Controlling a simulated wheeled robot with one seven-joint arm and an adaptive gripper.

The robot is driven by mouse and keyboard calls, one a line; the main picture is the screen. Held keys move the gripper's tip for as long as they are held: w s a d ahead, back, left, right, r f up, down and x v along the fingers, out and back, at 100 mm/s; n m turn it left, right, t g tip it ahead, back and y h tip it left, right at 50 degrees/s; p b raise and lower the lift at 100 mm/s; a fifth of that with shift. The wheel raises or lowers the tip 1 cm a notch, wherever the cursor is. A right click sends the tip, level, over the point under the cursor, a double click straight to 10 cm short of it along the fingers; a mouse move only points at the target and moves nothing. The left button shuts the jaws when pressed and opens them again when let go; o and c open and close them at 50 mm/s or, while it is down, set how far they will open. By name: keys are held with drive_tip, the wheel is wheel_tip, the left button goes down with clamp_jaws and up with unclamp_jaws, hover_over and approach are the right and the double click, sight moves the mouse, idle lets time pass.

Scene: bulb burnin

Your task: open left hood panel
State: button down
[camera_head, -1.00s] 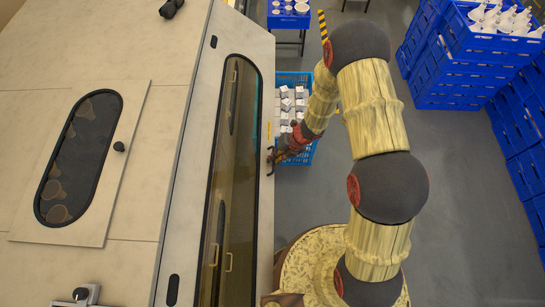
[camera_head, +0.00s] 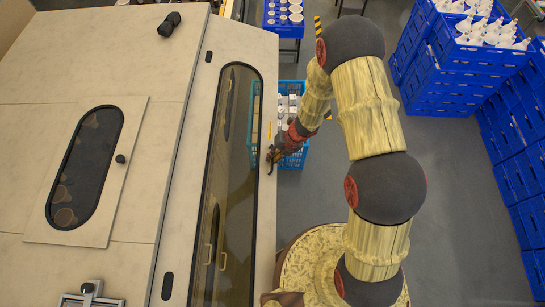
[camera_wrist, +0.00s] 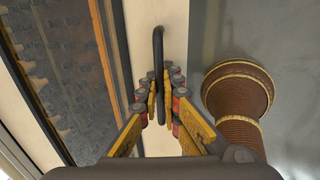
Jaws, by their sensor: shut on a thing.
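The hood panel (camera_head: 194,130) is a pale, slanted panel with a long dark window (camera_head: 232,150) along the beige machine. A black bar handle (camera_wrist: 158,45) stands on its pale frame, beside the window's orange-edged border in the wrist view. My gripper (camera_wrist: 161,100) is shut around this handle, with finger pads on both sides of it. In the head view my gripper (camera_head: 271,157) is at the panel's right edge, and the handle is small and partly hidden there. I cannot tell whether the panel stands slightly open.
A blue crate (camera_head: 291,88) with white boxes stands below my forearm. Stacked blue crates (camera_head: 420,85) line the right side. Brass handles (camera_head: 208,254) show behind the window. A smaller door (camera_head: 137,135) with a black knob is at left. Grey floor (camera_head: 465,220) is clear at lower right.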

idle(0.3)
drive_tip(key=c, duration=2.3)
unclamp_jaws()
drive_tip(key=v, duration=1.2)
